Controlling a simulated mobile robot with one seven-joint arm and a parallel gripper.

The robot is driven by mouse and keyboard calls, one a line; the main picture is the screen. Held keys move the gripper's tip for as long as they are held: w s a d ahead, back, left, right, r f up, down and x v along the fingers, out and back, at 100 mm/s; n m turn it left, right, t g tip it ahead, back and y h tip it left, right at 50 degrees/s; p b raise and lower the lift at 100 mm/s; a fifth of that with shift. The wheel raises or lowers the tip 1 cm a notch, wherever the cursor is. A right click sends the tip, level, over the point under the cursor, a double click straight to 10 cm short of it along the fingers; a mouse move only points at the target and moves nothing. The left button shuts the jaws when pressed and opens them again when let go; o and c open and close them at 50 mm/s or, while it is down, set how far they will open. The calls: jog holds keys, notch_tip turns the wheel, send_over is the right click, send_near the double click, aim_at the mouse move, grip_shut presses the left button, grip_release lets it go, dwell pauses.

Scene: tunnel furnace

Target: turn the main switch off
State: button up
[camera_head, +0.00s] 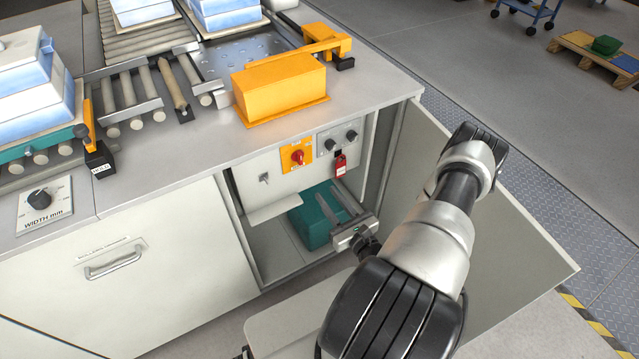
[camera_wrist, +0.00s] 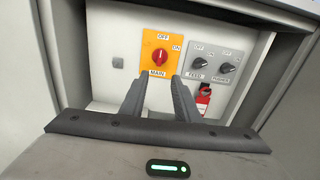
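The main switch (camera_head: 298,157) is a red rotary knob on a yellow plate inside the open cabinet. In the wrist view, the main switch (camera_wrist: 160,57) is marked OFF above, ON at the upper right and MAIN below. Its exact pointing direction is too small to tell. My gripper (camera_head: 332,196) reaches into the cabinet, below and to the right of the knob. In the wrist view, my gripper (camera_wrist: 157,80) is open, its two fingers apart with nothing between them. The fingertips point towards the plate just below the knob, apart from it.
Right of the main switch is a grey plate (camera_head: 337,139) with two black knobs. A red tag or lock (camera_head: 340,165) hangs below it. A green box (camera_head: 309,222) sits on the cabinet floor. The open cabinet door (camera_head: 510,235) stands to the right, beside my arm.

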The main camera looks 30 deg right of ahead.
jog(key=shift+s, duration=1.1)
